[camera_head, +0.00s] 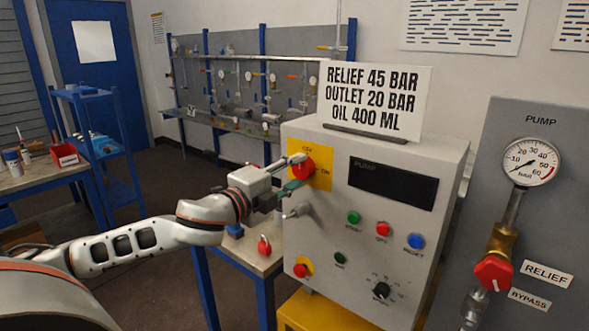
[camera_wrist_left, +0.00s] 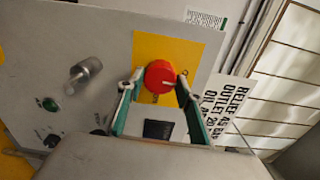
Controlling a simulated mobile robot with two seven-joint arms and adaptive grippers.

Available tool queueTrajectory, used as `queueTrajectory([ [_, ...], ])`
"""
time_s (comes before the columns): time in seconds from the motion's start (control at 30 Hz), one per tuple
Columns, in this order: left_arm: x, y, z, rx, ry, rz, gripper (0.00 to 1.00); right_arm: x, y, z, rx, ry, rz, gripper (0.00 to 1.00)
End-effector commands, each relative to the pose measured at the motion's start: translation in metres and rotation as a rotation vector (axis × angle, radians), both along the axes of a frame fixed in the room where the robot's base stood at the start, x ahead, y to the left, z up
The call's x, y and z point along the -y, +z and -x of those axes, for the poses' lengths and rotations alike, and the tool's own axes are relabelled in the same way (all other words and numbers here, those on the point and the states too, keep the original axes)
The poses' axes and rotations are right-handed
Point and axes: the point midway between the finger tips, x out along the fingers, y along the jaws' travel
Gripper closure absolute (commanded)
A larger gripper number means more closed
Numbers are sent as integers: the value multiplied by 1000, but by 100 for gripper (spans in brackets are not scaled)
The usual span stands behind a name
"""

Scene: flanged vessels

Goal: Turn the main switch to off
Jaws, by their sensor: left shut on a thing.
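The main switch is a red round knob (camera_head: 303,168) on a yellow plate (camera_head: 322,178) at the upper left of the grey pump panel. The plate has a label above the knob and "ON" to its right. My left gripper (camera_head: 296,172) reaches the knob from the left and is shut on it. In the left wrist view the red knob (camera_wrist_left: 160,75) sits between the two green-padded fingers of the left gripper (camera_wrist_left: 156,82). A pale mark shows on the knob's face, but I cannot tell its setting for certain. My right gripper is not in view.
The pump panel (camera_head: 345,232) also carries a grey lever (camera_head: 296,211), several buttons and a black dial (camera_head: 382,290). A sign (camera_head: 375,97) stands on top. A red padlock (camera_head: 264,246) is on the bench below. A gauge (camera_head: 530,161) and red valve handle (camera_head: 493,272) are at the right.

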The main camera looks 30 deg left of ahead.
Motion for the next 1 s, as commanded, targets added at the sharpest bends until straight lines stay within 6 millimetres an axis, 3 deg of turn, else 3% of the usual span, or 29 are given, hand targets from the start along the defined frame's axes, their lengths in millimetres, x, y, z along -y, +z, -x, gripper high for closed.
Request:
queueTrajectory([
  [0.67, -1, 1, 0, -2, 1, 56, 86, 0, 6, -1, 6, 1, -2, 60],
  [0.7, -1, 1, 0, -2, 1, 56, 54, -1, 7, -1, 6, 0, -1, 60],
  [0.73, -1, 1, 0, -2, 1, 56, 48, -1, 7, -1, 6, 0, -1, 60],
  [1.0, 0, 0, 0, -3, 0, 55, 48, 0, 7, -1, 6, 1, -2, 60],
])
